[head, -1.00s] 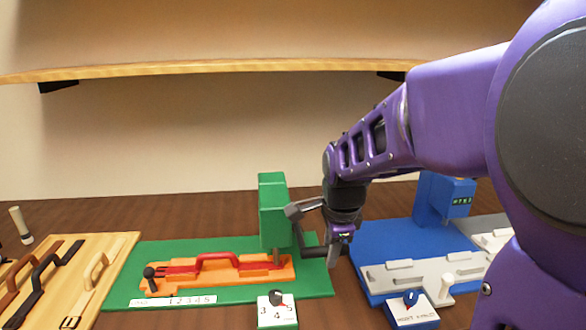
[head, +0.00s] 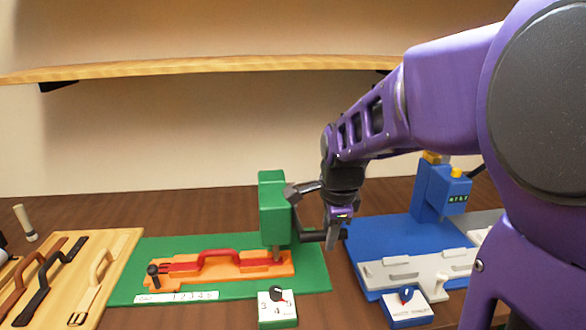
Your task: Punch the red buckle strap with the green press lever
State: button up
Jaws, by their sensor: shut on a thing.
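The red buckle strap (head: 184,266) lies in an orange holder (head: 225,272) on a green base plate (head: 318,277), with its raised red loop in the middle. The press lever (head: 312,237) is a dark bar at the press's right side. My gripper (head: 338,233) is shut on the lever's outer end; the fingers partly hide the grip.
A white dial box (head: 277,308) with a black knob stands in front of the green plate. A blue press (head: 436,190) on a blue plate (head: 375,240) stands to the right. A wooden board (head: 110,245) with straps lies left. A shelf (head: 200,67) runs above.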

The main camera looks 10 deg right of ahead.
jog(key=shift+w+r+p, duration=0.35)
jog(key=shift+r+p, duration=0.05)
jog(key=shift+r, duration=0.35)
jog(key=shift+w+r+p, duration=0.3)
jog(key=shift+r+p, duration=0.1)
jog(key=shift+r, duration=0.3)
jog(key=w+r+p, duration=0.4)
jog(key=w+r, duration=0.1)
jog(key=r, duration=0.2)
jog(key=shift+w+d+r, duration=0.15)
jog(key=shift+w, duration=0.25)
jog(key=shift+o, duration=0.4)
jog(key=shift+r, duration=0.1)
jog(key=o, duration=0.6)
jog(key=shift+o, duration=1)
jog(key=shift+w, duration=0.1)
